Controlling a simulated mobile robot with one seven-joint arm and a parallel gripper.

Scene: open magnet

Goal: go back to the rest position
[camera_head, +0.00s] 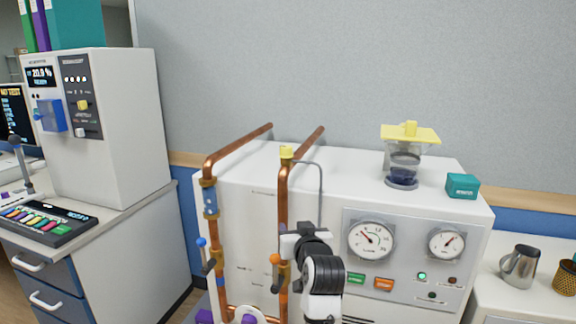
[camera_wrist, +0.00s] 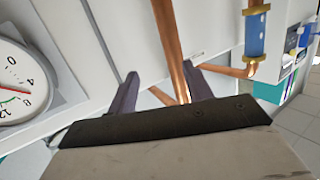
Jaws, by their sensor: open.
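In the wrist view my gripper (camera_wrist: 160,69) is open, with its two dark fingers apart. A copper pipe (camera_wrist: 170,45) runs between the fingers in that view, and I see no finger closed on it. Its lower part is hidden by the gripper's body. In the head view my arm (camera_head: 322,272) stands in front of the white machine (camera_head: 250,220), beside the right upright copper pipe (camera_head: 283,205). My fingers cannot be made out in the head view. The orange-knobbed valve handle (camera_head: 275,260) is just left of my arm.
The left copper pipe (camera_head: 212,240) carries a blue-knobbed valve (camera_head: 201,243). Two gauges (camera_head: 371,240) are on the machine's front. A jar with a yellow lid (camera_head: 409,134) and a teal box (camera_head: 462,186) stand on top. A metal jug (camera_head: 519,266) is at right.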

